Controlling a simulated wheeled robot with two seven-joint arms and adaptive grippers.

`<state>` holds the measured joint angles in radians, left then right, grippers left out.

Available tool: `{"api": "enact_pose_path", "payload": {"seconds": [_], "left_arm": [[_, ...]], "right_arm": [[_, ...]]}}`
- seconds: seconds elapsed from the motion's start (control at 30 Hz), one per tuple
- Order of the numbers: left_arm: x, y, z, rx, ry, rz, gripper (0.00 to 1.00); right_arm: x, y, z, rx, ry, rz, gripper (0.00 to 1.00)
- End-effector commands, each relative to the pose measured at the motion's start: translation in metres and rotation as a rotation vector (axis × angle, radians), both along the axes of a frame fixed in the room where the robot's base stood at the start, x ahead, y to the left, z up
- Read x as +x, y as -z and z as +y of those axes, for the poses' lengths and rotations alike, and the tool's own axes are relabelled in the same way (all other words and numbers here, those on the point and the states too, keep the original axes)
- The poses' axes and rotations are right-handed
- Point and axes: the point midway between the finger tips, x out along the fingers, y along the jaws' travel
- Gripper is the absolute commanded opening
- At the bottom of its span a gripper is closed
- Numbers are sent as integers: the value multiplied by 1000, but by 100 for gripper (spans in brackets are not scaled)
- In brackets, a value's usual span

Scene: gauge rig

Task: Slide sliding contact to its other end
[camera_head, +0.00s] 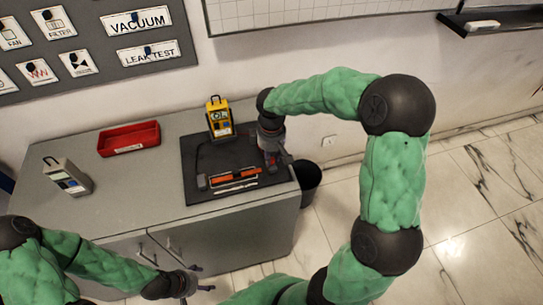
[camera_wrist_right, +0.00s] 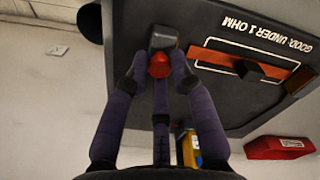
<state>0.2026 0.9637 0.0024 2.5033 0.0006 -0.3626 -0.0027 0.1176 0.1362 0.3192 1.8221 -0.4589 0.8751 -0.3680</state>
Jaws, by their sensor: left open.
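An orange strip (camera_head: 235,178) lies in a frame on the black mat (camera_head: 197,150); the strip (camera_wrist_right: 219,59) also shows in the right wrist view. A dark block (camera_wrist_right: 259,71) sits partway along it, probably the sliding contact. My right gripper (camera_head: 276,158) is over the mat's right side, beyond the strip's right end. In the right wrist view its fingertips (camera_wrist_right: 159,68) are around a red knob (camera_wrist_right: 159,66) by a grey block (camera_wrist_right: 163,38); I cannot tell whether they grip it. My left gripper (camera_head: 200,288) is open and empty in front of the cabinet.
A yellow meter (camera_head: 218,118) stands at the mat's back. A red tray (camera_head: 128,139) and a grey handheld device (camera_head: 67,177) are on the grey cabinet top (camera_head: 118,190) to the left. A black bin (camera_head: 309,178) stands right of the cabinet.

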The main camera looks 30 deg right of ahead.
Motion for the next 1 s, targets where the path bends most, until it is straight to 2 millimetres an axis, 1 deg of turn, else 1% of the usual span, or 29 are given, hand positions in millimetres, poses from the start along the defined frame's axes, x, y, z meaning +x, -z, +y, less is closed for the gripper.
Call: {"api": "enact_pose_path", "payload": {"seconds": [0.27, 0.37, 0.5, 0.57, 0.83, 0.87, 0.9, 0.93, 1.0], "left_arm": [[0, -1, 0, 0, 0, 0, 72], [0, -4, 0, 0, 0, 0, 72], [0, -10, 0, 0, 0, 0, 72], [0, -11, 0, 0, 0, 0, 72], [0, -10, 0, 0, 0, 0, 72], [0, -10, 0, 0, 0, 0, 72], [0, -10, 0, 0, 0, 0, 72], [0, -10, 0, 0, 0, 0, 72], [0, -10, 0, 0, 0, 0, 72]], "right_arm": [[0, 0, 2, 0, -1, 1, 0], [3, -1, 11, 0, -4, 1, 0], [8, -1, 33, 0, -6, 2, 0], [10, -1, 40, 1, -3, 1, 0], [11, 1, 44, 6, -2, -2, 0], [10, 1, 44, 5, -2, -1, 31], [10, 1, 44, 5, -2, -1, 43], [10, 1, 44, 5, -2, 0, 46], [10, 1, 43, 4, -2, 0, 46]]}}
